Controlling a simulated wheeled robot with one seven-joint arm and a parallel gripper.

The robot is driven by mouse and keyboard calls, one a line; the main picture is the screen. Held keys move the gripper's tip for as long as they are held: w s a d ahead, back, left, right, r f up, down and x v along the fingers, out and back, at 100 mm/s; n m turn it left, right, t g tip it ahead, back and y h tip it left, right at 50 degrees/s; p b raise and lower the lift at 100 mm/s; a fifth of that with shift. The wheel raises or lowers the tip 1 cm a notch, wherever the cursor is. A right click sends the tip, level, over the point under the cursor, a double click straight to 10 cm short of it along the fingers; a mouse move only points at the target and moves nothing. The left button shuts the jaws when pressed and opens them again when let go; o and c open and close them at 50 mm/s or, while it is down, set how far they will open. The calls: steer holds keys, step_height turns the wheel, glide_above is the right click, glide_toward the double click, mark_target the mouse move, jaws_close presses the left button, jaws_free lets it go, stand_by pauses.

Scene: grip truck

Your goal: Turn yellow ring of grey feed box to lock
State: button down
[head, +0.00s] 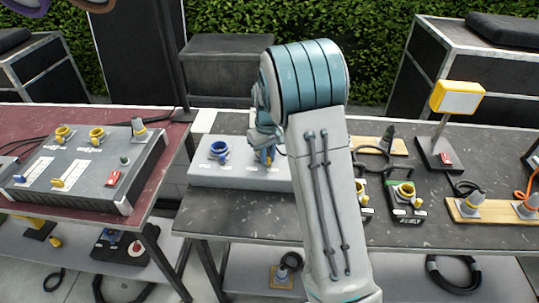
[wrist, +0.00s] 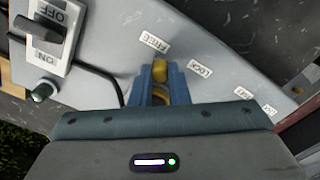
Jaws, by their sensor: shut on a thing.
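The grey feed box (head: 225,176) is the pale box on the dark table, left of my arm. In the wrist view its face (wrist: 110,28) carries FREE (wrist: 155,41) and LOCK (wrist: 200,68) labels. My gripper (head: 265,155) is down at the box. In the wrist view my blue fingers (wrist: 160,80) are shut on the yellow ring (wrist: 160,67), whose yellow knob shows between the fingertips. The knob sits between the two labels, just below FREE. The rest of the ring is mostly hidden by my fingers.
A blue ring socket (head: 218,148) is left of my gripper. An OFF/ON switch (wrist: 45,38) and a black cable are near my fingers in the wrist view. A darker box (head: 90,165) stands on the red table. A yellow lamp (head: 457,97) and connectors stand right of my arm.

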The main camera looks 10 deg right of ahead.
steer(key=m, duration=0.1)
steer(key=a+m, duration=0.1)
steer(key=m, duration=0.2)
steer(key=shift+w+a, duration=0.25)
steer(key=shift+a, duration=0.15)
steer(key=shift+w+a+m, duration=0.25)
steer(key=shift+a+m, duration=0.15)
steer(key=shift+m, duration=0.75)
steer(key=shift+w+a+m, duration=0.25)
steer(key=shift+a+m, duration=0.15)
steer(key=shift+m, duration=0.75)
steer(key=shift+r, duration=0.1)
steer(key=c, duration=1.4)
jaws_free()
step_height(320, 180, up, 14)
steer(key=shift+f+b, duration=0.1)
steer(key=shift+b, duration=0.65)
steer(key=shift+s, duration=0.1)
